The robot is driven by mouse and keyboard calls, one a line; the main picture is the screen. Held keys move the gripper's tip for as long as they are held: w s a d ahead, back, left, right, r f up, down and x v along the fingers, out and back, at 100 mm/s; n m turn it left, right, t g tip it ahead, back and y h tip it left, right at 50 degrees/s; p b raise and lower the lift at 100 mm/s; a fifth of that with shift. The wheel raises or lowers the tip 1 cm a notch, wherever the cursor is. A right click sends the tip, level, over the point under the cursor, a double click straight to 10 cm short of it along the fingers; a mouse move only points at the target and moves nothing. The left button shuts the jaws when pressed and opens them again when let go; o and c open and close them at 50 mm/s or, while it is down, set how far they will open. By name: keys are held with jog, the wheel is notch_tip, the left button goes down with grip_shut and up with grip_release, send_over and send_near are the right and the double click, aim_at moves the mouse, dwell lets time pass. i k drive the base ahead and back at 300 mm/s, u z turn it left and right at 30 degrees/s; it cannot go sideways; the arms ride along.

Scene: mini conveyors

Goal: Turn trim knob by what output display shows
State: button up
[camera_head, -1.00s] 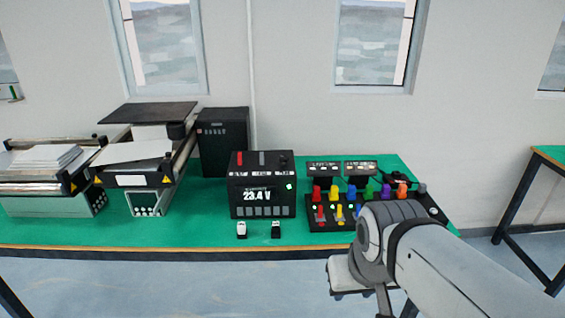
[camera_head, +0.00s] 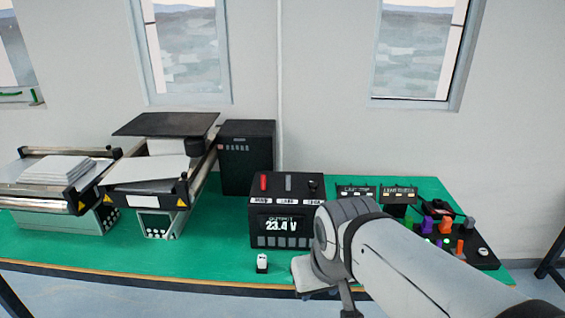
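The black box (camera_head: 275,210) stands on the green table, right of centre. Its output display (camera_head: 281,225) reads "23.4 V" in white, under a small line that looks like "OUTPUT". On its sloped top are a red control (camera_head: 264,183), a grey control (camera_head: 289,182) and a dark round control (camera_head: 313,186). The labels below them are too small to read, so I cannot tell for sure which is the trim knob. My arm reaches in from the lower right, and its wrist covers the box's lower right corner.
A small white-topped block (camera_head: 262,262) stands in front of the box. A black panel with coloured knobs (camera_head: 459,246) is at right, partly behind my arm. Two small labelled units (camera_head: 398,195) stand behind it. Mini conveyors (camera_head: 150,171) and a black cabinet (camera_head: 247,158) are at left.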

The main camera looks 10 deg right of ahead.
aim_at(313, 185)
jog(key=i, duration=0.95)
jog(key=z, duration=0.55)
